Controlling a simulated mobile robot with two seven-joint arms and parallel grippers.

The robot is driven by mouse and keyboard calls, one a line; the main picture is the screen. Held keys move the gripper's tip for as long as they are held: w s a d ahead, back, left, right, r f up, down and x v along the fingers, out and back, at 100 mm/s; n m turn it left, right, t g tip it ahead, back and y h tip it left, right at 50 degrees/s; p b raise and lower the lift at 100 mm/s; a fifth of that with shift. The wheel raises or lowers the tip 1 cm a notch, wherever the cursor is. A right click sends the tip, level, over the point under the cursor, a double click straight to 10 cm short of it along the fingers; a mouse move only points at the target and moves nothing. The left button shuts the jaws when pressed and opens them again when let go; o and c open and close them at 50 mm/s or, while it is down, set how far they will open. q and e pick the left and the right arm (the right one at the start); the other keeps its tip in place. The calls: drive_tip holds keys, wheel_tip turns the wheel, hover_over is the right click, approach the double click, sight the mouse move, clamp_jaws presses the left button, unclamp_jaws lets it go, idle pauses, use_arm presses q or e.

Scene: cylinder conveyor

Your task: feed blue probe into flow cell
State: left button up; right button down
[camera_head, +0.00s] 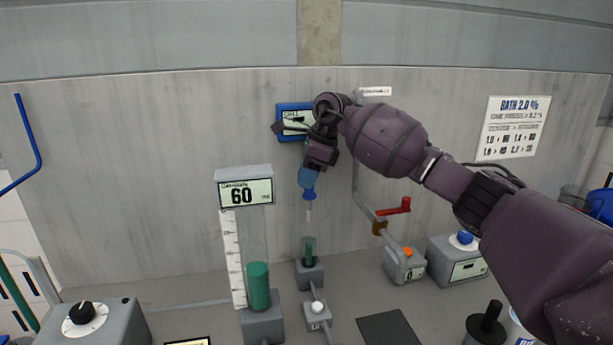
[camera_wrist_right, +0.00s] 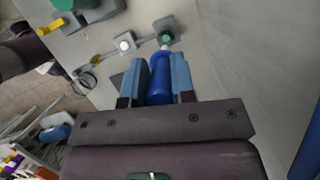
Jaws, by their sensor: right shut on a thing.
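My right gripper (camera_head: 309,178) comes down from above and is shut on the blue probe (camera_head: 310,196). The probe hangs about upright, with a thin pale tip pointing down. In the right wrist view the blue probe (camera_wrist_right: 160,88) sits between the two light blue fingers (camera_wrist_right: 160,78). The flow cell, seemingly the small clear green tube (camera_head: 309,246) on a grey block, stands below the probe tip with a gap between them. In the wrist view its green top (camera_wrist_right: 167,36) shows just beyond the probe's pale end. My left gripper is not in view.
A taller column with a green cylinder (camera_head: 258,287) and a "60" display (camera_head: 245,194) stands left of the tube. A white-knobbed block (camera_head: 317,314) is in front. A red-handled valve (camera_head: 393,208) and an orange-buttoned box (camera_head: 405,263) stand right. The wall is close behind.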

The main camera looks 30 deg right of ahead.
sight(306, 194)
drive_tip(key=shift+f+b, duration=0.3)
drive_tip(key=shift+f, duration=0.3)
drive_tip(key=shift+f+b, duration=0.75)
drive_tip(key=shift+f, duration=0.85)
drive_tip(key=shift+f, duration=0.1)
drive_tip(key=shift+f, duration=0.1)
